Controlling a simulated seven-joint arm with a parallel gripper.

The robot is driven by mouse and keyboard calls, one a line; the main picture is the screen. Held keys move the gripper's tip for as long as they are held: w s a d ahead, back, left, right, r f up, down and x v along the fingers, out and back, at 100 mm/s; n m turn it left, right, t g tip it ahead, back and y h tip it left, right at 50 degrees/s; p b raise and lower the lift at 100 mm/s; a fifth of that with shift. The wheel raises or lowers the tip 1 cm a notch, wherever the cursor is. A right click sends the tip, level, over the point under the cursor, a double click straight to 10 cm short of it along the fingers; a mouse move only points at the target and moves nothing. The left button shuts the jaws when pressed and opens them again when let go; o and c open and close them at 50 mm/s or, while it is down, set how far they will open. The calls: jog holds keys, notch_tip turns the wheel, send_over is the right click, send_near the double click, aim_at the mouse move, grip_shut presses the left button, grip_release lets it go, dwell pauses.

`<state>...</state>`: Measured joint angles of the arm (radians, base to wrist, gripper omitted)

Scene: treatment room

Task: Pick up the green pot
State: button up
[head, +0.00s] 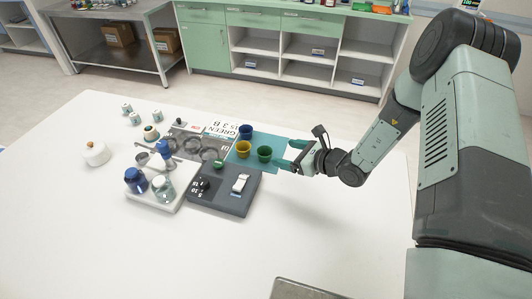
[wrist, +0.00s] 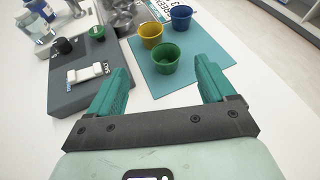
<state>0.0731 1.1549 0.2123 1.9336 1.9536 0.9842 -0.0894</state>
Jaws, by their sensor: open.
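My gripper (head: 288,154) is open and empty, with teal fingers, just to the right of the pot in the head view. The fingers show apart in the wrist view (wrist: 168,80). No contact with the pot shows.
A yellow pot (head: 243,149) and a blue pot (head: 245,132) stand close by on the mat.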

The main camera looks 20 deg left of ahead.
aim_at(260, 152)
notch_tip(260, 152, down, 3)
jog(key=shift+w+m+t, duration=0.1)
jog(key=shift+m+t, duration=0.3)
jog(key=shift+m, duration=0.3)
jog(key=x, duration=0.4)
jog(key=shift+w+a+f, duration=0.15)
jog(key=shift+a+f, duration=0.1)
jog(key=shift+a, duration=0.05)
jog(key=shift+x, duration=2.9)
jog(key=c, duration=1)
jog(key=shift+r, duration=0.1)
notch_tip(260, 152, up, 10)
jog(key=shift+f, duration=0.1)
